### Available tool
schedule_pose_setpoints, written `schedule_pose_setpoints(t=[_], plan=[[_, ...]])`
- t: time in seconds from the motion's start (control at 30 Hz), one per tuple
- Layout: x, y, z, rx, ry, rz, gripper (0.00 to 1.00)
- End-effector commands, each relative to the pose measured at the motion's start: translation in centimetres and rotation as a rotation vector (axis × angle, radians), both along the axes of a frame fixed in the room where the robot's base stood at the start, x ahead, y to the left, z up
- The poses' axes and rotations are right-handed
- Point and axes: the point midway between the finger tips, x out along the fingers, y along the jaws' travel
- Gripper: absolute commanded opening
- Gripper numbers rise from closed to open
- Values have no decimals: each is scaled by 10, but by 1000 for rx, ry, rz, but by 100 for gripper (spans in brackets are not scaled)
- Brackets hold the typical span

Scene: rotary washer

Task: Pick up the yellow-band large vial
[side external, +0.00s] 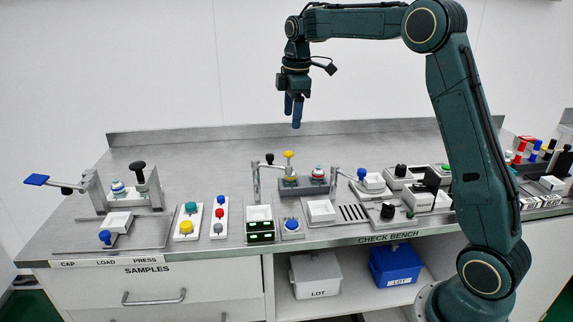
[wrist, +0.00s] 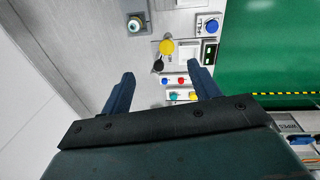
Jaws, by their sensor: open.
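My gripper (side external: 294,112) hangs high above the back of the bench, pointing down. In the wrist view its two fingers (wrist: 163,84) are apart with nothing between them. A group of vials with red, blue and yellow parts (side external: 530,150) stands at the far right of the bench in the side view, well away from my gripper. They are too small to tell for sure which is the yellow-band large vial. In the wrist view I cannot pick out that vial.
A lever press (side external: 140,185) stands at the left. Coloured buttons (side external: 186,227) line the front. Lidded white (side external: 316,275) and blue (side external: 397,265) bins sit underneath.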

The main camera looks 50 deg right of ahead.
Motion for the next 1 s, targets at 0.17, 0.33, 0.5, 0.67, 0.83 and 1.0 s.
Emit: schedule_pose_setpoints(t=[0.17,0.33,0.5,0.67,0.83,1.0], plan=[[27,-29,-31,3,48,98,61],[45,-53,-59,9,85,188,61],[54,-68,-79,16,107,251,61],[57,-73,-85,18,114,274,61],[57,-73,-86,18,115,276,61],[57,-73,-94,20,116,275,61]])
